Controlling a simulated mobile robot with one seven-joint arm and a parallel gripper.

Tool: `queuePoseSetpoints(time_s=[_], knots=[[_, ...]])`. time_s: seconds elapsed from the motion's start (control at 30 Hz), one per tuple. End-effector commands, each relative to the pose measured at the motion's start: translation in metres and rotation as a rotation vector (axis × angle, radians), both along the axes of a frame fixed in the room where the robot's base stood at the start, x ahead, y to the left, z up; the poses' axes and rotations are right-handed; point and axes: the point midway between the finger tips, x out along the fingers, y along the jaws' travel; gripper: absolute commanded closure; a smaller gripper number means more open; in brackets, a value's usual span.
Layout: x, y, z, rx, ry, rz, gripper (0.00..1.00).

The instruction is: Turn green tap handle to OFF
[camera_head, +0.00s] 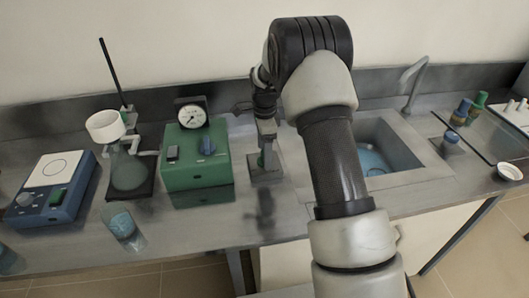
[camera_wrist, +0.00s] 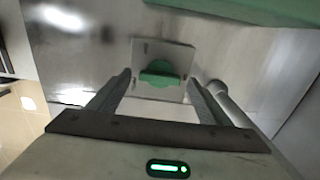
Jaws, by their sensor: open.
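The green tap handle (camera_wrist: 158,75) shows in the wrist view in front of a pale square base plate (camera_wrist: 178,54). My gripper (camera_wrist: 160,82) is open, with one finger on each side of the handle. The fingers appear apart from it, and the height gap is hard to judge. My arm hides some of the area to the right.
A green box with a gauge (camera_head: 197,160) stands left of the tap. A sink (camera_head: 398,140) lies to the right behind my arm. A grey pipe (camera_wrist: 228,100) runs right of the handle in the wrist view. The bench front is fairly clear.

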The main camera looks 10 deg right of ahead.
Motion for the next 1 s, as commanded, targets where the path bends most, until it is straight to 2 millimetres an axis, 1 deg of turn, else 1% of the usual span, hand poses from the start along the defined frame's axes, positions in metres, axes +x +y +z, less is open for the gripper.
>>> queuePoseSetpoints(time_s=[0.1,0.37,0.47,0.6,0.63,0.87,1.0], knots=[[-0.0002,0.0001,-0.0062,0.000,0.000,0.000,0.28],[-0.0002,0.0001,-0.0071,0.000,0.000,0.000,0.28],[-0.0001,0.0001,-0.0069,0.000,0.000,0.000,0.43],[-0.0001,0.0001,-0.0068,0.000,0.000,0.001,0.67],[-0.0001,0.0001,-0.0067,0.000,0.000,0.001,0.69],[0.0000,0.0001,-0.0066,0.000,0.000,0.020,0.69],[0.0001,0.0000,-0.0067,0.000,0.000,0.068,0.69]])
